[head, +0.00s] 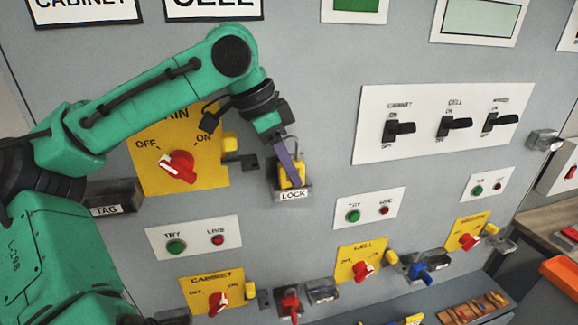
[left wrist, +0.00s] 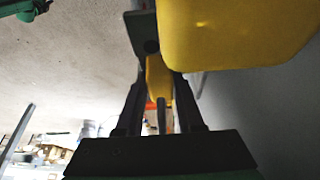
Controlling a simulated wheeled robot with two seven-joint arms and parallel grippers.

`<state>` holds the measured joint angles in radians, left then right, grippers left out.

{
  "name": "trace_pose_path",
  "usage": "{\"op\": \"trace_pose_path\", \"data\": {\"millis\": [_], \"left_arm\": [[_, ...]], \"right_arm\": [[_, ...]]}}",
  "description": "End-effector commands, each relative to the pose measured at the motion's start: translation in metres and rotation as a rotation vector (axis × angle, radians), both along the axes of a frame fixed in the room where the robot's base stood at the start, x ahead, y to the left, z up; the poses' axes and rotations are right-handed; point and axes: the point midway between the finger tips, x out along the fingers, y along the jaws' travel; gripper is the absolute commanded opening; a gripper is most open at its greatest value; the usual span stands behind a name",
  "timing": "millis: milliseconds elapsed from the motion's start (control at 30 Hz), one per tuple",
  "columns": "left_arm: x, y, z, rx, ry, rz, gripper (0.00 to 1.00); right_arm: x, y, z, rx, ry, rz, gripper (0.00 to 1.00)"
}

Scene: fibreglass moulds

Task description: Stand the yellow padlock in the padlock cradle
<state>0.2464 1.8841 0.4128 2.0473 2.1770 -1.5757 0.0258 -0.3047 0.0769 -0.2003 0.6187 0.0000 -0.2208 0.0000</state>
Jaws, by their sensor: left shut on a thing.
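The yellow padlock (head: 286,181) is at the padlock cradle (head: 276,186), a small grey holder on the panel with a LOCK label. Its lower part is behind the cradle's front, and I cannot tell whether it rests on the bottom. My left gripper (head: 292,161) points down at it from above and is shut on it. In the left wrist view the padlock (left wrist: 158,78) shows between the two dark fingers. The right gripper is in neither view.
Left of the cradle is the yellow MAIN switch plate (head: 150,178) with a red knob and a yellow block (head: 229,143) sticking out. A TAG holder (head: 112,196) is further left. A white plate with black switches (head: 440,125) is to the right. Lower switches and holders jut out below.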

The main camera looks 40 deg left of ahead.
Motion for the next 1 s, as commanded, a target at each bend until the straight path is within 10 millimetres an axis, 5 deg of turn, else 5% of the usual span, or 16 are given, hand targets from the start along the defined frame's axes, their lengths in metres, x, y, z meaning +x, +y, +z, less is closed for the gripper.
{"op": "trace_pose_path", "data": {"millis": [300, 333, 400, 767, 1000], "left_arm": [[-0.003, -0.003, -0.015, -0.003, 0.024, -0.008, 0.0], [-0.003, -0.003, -0.015, -0.003, 0.026, -0.008, 0.44], [-0.003, -0.003, -0.016, -0.002, 0.028, -0.009, 0.66], [-0.003, -0.002, -0.014, -0.003, 0.029, -0.008, 0.66], [-0.01, 0.005, 0.022, 0.0, 0.02, -0.004, 0.66]], "right_arm": [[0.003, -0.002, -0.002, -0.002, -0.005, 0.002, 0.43], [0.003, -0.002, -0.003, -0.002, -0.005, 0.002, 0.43], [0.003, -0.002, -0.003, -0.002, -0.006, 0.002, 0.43], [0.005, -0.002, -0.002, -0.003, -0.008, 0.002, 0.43], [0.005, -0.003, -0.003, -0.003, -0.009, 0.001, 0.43]]}}
